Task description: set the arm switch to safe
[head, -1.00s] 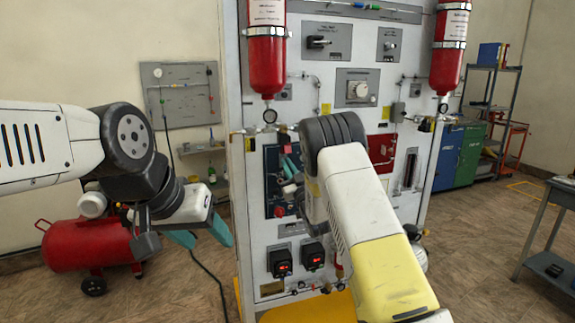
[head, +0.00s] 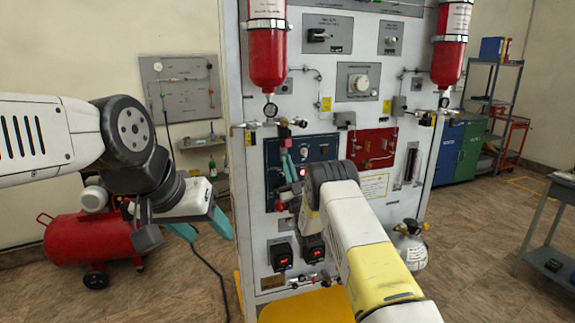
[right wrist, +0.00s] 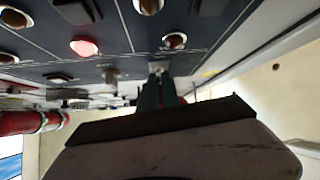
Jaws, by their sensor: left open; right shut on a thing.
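The dark blue control panel (head: 320,152) is on the front of the white cabinet. My right gripper (head: 289,168) is at the panel's left part, its teal fingers close together. In the right wrist view, the fingers (right wrist: 160,92) meet at a small metal switch (right wrist: 157,67) near the panel's edge and are shut on it. Its label cannot be read, and its lever is mostly hidden by the fingertips. My left gripper (head: 205,226) is open and empty, in the air left of the cabinet.
A lit red lamp (right wrist: 84,47) and several knobs sit near the switch on the panel. Red cylinders (head: 267,55) hang above on the cabinet. A red compressor tank (head: 75,238) stands on the floor at left.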

